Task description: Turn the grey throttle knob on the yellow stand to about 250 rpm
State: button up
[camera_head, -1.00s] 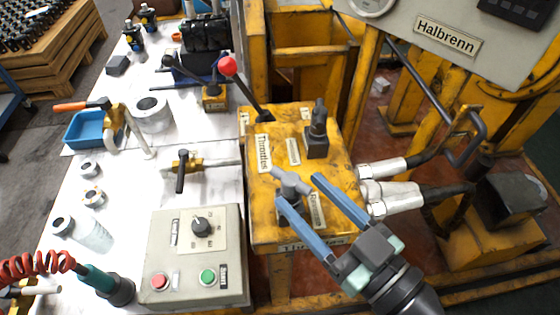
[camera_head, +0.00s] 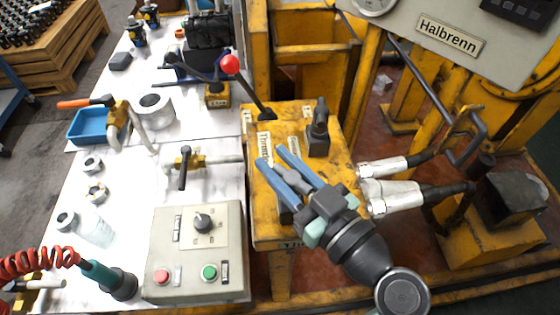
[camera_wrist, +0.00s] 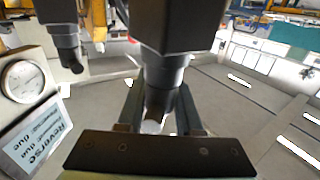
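The grey throttle knob (camera_head: 291,177) stands on the yellow stand (camera_head: 338,166), at its front. My gripper (camera_head: 270,155) reaches in from the lower right, its two blue fingers on either side of the knob. In the wrist view a grey cylindrical part of the knob (camera_wrist: 161,88) fills the space between the fingers, which look closed against it. The knob's base is mostly hidden by my gripper. A round gauge (camera_head: 373,4) is cut off at the top of the head view; no rpm reading is legible.
A black lever block (camera_head: 318,138) stands behind the knob on the stand. A red-balled lever (camera_head: 230,64) rises at the stand's back left. Metal hoses (camera_head: 385,190) lie close on the right. A grey control box (camera_head: 195,255) sits at the front left.

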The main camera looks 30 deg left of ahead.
grip_shut()
jog(key=shift+f, duration=0.1)
jog(key=shift+w+d+f+m+t+h+b, duration=0.15)
jog(key=shift+m+t+h+b, duration=0.55)
jog(key=shift+t+b, duration=0.3)
jog(key=shift+w+d+r+m+t+h, duration=0.1)
jog(key=shift+r+m+t+h, duration=0.05)
jog(key=shift+m+t+h, duration=0.3)
jog(key=shift+w+d+r+m+t+h, duration=0.1)
jog(key=shift+m+t+h, duration=0.15)
jog(key=shift+m+t, duration=0.3)
jog(key=o, duration=0.7)
grip_release()
jog(key=shift+c, duration=0.2)
